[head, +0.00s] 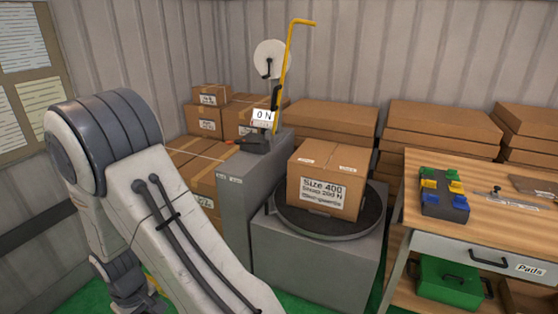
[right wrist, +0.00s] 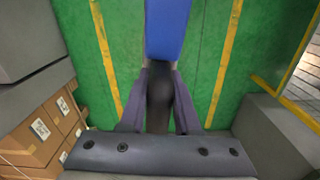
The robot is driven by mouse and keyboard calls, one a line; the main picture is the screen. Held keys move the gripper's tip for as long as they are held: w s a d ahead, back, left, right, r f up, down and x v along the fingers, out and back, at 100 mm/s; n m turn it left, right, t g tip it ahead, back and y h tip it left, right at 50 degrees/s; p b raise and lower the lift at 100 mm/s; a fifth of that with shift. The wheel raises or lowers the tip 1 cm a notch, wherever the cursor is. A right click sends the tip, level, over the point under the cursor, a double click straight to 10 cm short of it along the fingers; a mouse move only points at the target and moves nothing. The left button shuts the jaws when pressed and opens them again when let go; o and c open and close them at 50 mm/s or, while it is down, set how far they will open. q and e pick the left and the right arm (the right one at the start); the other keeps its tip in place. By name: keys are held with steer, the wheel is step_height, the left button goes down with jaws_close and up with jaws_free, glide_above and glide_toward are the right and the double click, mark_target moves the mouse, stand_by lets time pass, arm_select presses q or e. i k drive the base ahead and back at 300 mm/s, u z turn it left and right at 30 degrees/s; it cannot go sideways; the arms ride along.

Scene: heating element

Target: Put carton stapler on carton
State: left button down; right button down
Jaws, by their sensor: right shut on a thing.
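The carton (head: 328,180), a brown box with a "Size 400" label, sits upright and closed on a round dark turntable (head: 342,222). My right gripper (right wrist: 159,72) shows in the right wrist view, shut on the dark grip of a blue tool (right wrist: 167,30). This tool may be the carton stapler; only part of it shows, and it is held above the green floor. My right gripper is outside the head view, so its distance from the carton cannot be told. My left arm fills the left of the head view, with its gripper not visible.
A grey pedestal (head: 233,203) left of the carton bears a device with a yellow handle (head: 286,70) and a "0 N" display (head: 262,115). Stacked cartons (head: 330,120) line the back wall.

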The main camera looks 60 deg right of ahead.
mark_target(316, 156)
steer(key=z, duration=0.1)
steer(key=i, duration=1.15)
steer(key=z, duration=0.85)
steer(key=i, duration=0.75)
steer(key=z, duration=0.7)
